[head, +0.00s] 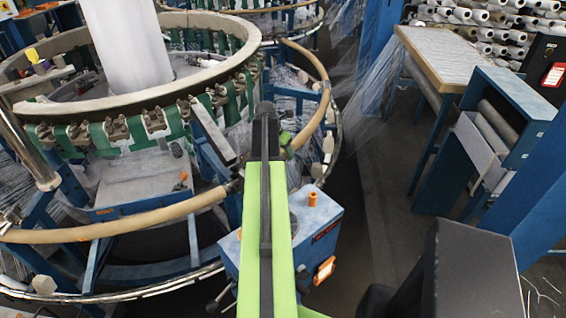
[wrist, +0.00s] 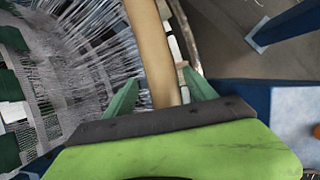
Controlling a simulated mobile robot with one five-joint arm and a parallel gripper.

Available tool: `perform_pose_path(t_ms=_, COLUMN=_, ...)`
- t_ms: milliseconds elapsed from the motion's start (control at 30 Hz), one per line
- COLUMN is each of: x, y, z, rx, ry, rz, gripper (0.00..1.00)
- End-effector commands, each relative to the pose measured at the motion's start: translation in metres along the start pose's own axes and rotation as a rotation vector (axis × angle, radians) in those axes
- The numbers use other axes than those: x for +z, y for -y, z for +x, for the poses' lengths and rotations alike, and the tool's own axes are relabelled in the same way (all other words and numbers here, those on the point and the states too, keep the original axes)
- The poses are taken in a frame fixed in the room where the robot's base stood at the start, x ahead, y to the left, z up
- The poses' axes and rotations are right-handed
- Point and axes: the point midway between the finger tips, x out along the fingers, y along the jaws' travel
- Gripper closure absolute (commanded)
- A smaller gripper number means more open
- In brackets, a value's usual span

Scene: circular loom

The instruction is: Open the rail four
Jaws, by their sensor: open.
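A tan curved rail (head: 322,88) bends around the right side of the circular loom (head: 180,110). A second tan rail section (head: 120,226) curves across the loom's front left. No number shows, so I cannot tell which is rail four. My gripper (head: 286,142) is at the near end of the right rail, partly hidden by my arm. In the wrist view, my gripper's green fingers (wrist: 160,84) are open, one on each side of the tan rail (wrist: 153,45). I cannot tell whether they touch it.
A blue box with orange knobs (head: 318,222) stands close to the right of my arm. White threads (wrist: 85,70) run left of the rail. A table (head: 440,55) and a blue frame (head: 500,110) stand at the right. Dark floor (head: 375,180) between them and the loom is clear.

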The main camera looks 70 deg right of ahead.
Motion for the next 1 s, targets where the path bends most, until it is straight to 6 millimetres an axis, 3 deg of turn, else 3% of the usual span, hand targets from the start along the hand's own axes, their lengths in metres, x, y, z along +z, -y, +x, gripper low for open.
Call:
perform_pose_path(t_ms=67, x=-0.001, y=0.0, z=0.0133, rx=0.0, ry=0.0, rz=0.001, gripper=0.35)
perform_pose_path(t_ms=333, x=0.0007, y=0.0004, z=0.012, rx=0.0, ry=0.0, rz=0.001, gripper=0.35)
perform_pose_path(t_ms=833, x=0.0006, y=0.0007, z=0.0121, rx=-0.001, ry=0.0, rz=0.001, gripper=0.99)
perform_pose_path(t_ms=1000, x=0.0005, y=0.0008, z=0.0122, rx=-0.001, ry=-0.001, rz=0.001, gripper=1.0)
